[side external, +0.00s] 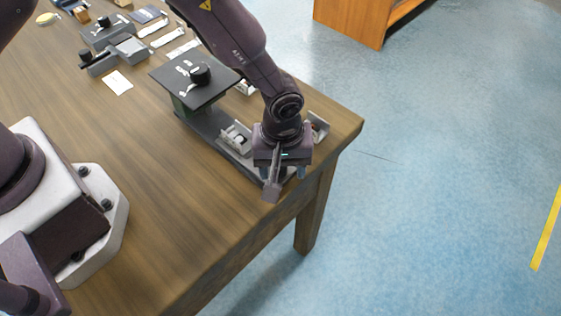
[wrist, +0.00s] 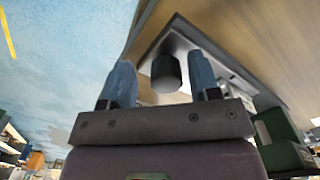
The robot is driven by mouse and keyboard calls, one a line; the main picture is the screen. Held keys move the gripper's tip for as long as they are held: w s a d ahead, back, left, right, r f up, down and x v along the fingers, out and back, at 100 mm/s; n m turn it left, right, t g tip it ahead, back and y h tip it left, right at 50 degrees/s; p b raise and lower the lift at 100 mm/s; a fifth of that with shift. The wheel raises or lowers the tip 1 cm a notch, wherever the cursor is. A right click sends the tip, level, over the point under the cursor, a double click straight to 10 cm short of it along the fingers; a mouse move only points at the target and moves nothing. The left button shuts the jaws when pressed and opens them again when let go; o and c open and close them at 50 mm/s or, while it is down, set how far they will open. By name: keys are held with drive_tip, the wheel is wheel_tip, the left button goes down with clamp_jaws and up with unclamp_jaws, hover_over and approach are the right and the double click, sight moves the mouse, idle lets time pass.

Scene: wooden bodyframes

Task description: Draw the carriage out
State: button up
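A long dark-grey fixture (side external: 205,125) lies along the table's right side. A black plate (side external: 180,72) with a black knob (side external: 200,74) tops its far end, over a green block. A small light-grey block (side external: 236,138) sits on its rail; I cannot tell whether this is the carriage. My gripper (side external: 283,174) points down over the fixture's near end and hides much of it. In the wrist view, a dark round knob (wrist: 166,74) stands between my blue fingers (wrist: 162,78). Gaps show on both sides, so the gripper looks open. Contact with the knob is not visible.
The table's edge (side external: 345,133) runs close to the right of my gripper. Another grey device (side external: 112,45), a white card (side external: 117,82) and several small parts lie at the far left. The wooden table between my base and the fixture is clear.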

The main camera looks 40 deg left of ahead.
drive_tip(key=shift+a+r, duration=0.1)
wheel_tip(320, 180, up, 13)
idle(0.5)
drive_tip(key=s+a+r+m+t, duration=0.2)
drive_tip(key=s+a+r+m, duration=0.2)
drive_tip(key=s+a+r, duration=0.3)
drive_tip(key=s+a+r+m+t, duration=0.3)
drive_tip(key=s+a+r+m, duration=0.2)
drive_tip(key=s+a+r, duration=0.3)
drive_tip(key=a+r, duration=0.4)
drive_tip(key=a, duration=0.3)
drive_tip(key=shift+s+r+t, duration=0.15)
drive_tip(key=shift+s+t, duration=0.05)
drive_tip(key=shift+t, duration=0.1)
